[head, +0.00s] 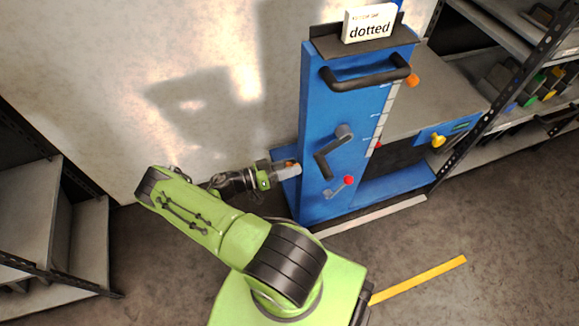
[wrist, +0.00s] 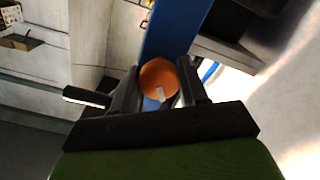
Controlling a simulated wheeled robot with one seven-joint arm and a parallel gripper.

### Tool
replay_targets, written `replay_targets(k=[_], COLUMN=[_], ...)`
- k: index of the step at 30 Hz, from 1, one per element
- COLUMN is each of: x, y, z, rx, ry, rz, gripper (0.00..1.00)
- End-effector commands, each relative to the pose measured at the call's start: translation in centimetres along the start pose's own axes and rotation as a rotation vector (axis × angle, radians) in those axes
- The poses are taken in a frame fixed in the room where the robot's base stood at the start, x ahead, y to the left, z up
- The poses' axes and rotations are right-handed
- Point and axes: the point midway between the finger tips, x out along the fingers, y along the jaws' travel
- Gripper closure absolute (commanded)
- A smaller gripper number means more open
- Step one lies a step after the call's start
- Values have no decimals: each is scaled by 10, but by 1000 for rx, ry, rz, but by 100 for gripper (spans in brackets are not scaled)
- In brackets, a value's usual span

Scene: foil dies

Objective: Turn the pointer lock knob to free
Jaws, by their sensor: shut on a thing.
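An orange round knob (wrist: 158,76) with a short white mark on its lower edge sits on the blue column's side in the wrist view. My gripper (wrist: 160,88) has one finger on each side of it and is shut on it. In the head view my gripper (head: 284,170) reaches the left side of the blue machine (head: 315,105), and only a sliver of orange (head: 290,164) shows by the fingers. I see no lettering for the knob's positions, so I cannot tell its setting.
The machine's front carries a black bar handle (head: 365,76), a dark crank (head: 335,150) and a red-tipped lever (head: 348,181). A sign reading "dotted" (head: 369,24) stands on top. Shelves stand at left (head: 85,235) and right (head: 520,50).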

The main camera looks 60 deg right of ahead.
Motion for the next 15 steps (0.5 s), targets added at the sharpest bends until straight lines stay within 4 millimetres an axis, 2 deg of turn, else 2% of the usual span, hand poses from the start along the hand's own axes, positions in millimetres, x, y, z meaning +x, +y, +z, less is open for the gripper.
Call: replay_targets(k=[15], x=[0], y=[-2], z=[-2], rx=[-483], ry=[6], rz=[-1], gripper=[88])
